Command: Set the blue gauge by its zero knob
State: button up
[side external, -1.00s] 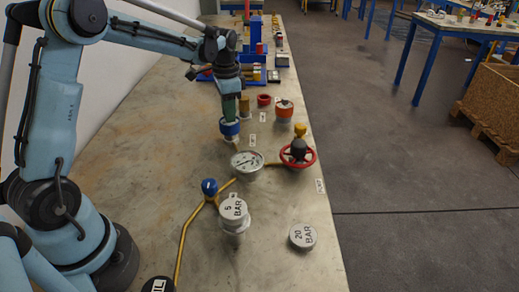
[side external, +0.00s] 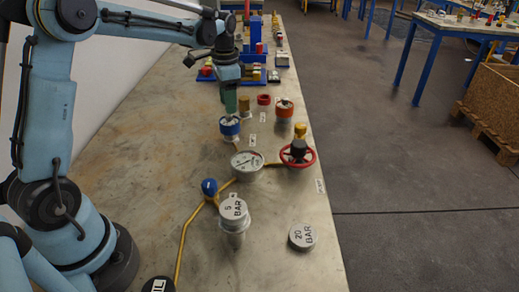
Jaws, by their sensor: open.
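The blue gauge (side external: 229,127) is a small blue-sided dial with a pale face, on the bench behind the larger silver gauge. Its zero knob is too small to make out. My gripper (side external: 231,111) points down just above the blue gauge, with a small gap or overlap that I cannot judge for depth. It is open, and nothing shows between its fingers.
The silver gauge (side external: 247,161) stands in front, with a red handwheel (side external: 297,153) to its right. A blue knob (side external: 209,187) on yellow pipe, a 5 BAR weight (side external: 233,209) and a 20 BAR weight (side external: 302,236) are nearer. The left bench is clear.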

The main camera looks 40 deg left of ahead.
aim_at(230, 122)
notch_tip(230, 122, up, 9)
jog(key=shift+f, duration=0.15)
jog(key=shift+d, duration=0.1)
dwell(0.3)
jog(key=s+d+f+n+t, duration=0.2)
jog(key=s+d+f+t, duration=0.1)
jog(key=s+d, duration=0.3)
jog(key=s+d+f+n+t, duration=0.2)
jog(key=s+d+t, duration=0.2)
jog(key=s+d, duration=0.3)
jog(key=s, duration=0.2)
jog(key=shift+s+f+n, duration=0.3)
jog(key=shift+f+n, duration=0.1)
dwell(0.8)
